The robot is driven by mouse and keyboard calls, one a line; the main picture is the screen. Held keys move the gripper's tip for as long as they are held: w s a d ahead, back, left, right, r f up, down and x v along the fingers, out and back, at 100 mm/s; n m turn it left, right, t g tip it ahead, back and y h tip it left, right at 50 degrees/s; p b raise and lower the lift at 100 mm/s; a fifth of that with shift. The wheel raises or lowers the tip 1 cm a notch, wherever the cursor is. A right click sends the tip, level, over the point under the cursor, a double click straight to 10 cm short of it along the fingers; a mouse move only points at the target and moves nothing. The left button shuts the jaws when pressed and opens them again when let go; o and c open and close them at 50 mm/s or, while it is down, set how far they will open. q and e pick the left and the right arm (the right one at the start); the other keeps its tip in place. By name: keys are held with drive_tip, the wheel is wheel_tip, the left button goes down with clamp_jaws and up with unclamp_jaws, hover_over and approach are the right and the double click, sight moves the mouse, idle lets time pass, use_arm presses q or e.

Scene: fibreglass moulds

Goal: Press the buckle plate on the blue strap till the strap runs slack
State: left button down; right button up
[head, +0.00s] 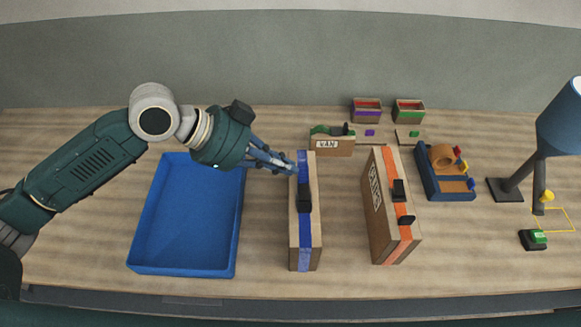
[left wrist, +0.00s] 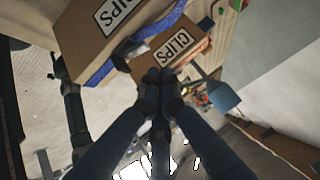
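A cardboard box (head: 314,235) stands upright near the middle of the table with a blue strap (head: 304,256) around it. A black buckle (head: 304,198) sits on the strap along the box's top. My left gripper (head: 291,168) is at the far left edge of this box, its tips beside the strap and away from the buckle. In the left wrist view the fingertips (left wrist: 160,78) are together with nothing visible between them. That view also shows the blue strap (left wrist: 102,74) on a box (left wrist: 83,42) at upper left. Whether the tips touch the box is unclear. My right gripper is not in view.
A blue tray (head: 134,252) lies left of the box. A second box (head: 377,222) with an orange strap (head: 392,172) and black buckles stands to the right. Behind are a small labelled box (head: 336,150) and two bins (head: 367,115). A blue fixture (head: 433,188) and lamp (head: 560,118) stand farther right.

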use_arm(q)
drive_tip(key=b+v, duration=0.2)
drive_tip(key=v, duration=0.5)
drive_tip(key=shift+s, duration=0.15)
idle(0.3)
